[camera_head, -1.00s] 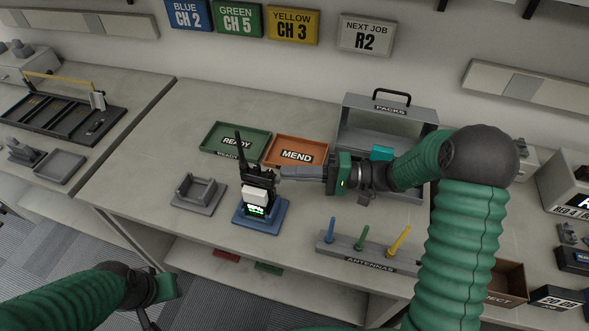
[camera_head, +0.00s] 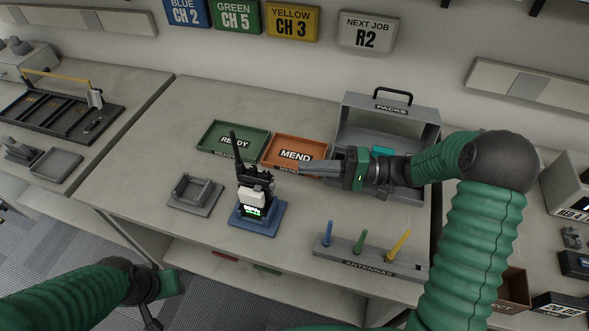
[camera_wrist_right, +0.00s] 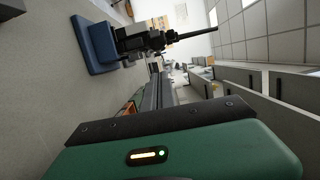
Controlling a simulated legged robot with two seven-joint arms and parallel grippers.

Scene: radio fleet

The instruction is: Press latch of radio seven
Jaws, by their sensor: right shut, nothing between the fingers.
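The radio (camera_head: 253,187) stands upright on a blue base (camera_head: 258,215) near the middle of the bench. It has a black antenna, a pale block on its front and a lit green display. Its number and its latch cannot be made out. My right gripper (camera_head: 303,168) is shut and empty, to the right of the radio and apart from it, in front of the orange tray. In the right wrist view the radio (camera_wrist_right: 140,42) lies sideways beyond the fingers, with its blue base (camera_wrist_right: 95,45) at left. My left gripper (camera_head: 152,318) is at the lower left, its fingers mostly out of frame.
An empty grey cradle (camera_head: 195,194) sits left of the radio. The green READY tray (camera_head: 233,138) and orange MEND tray (camera_head: 294,153) lie behind. A PACKS case (camera_head: 390,112) stands at back right, and the antenna rack (camera_head: 370,258) at front right.

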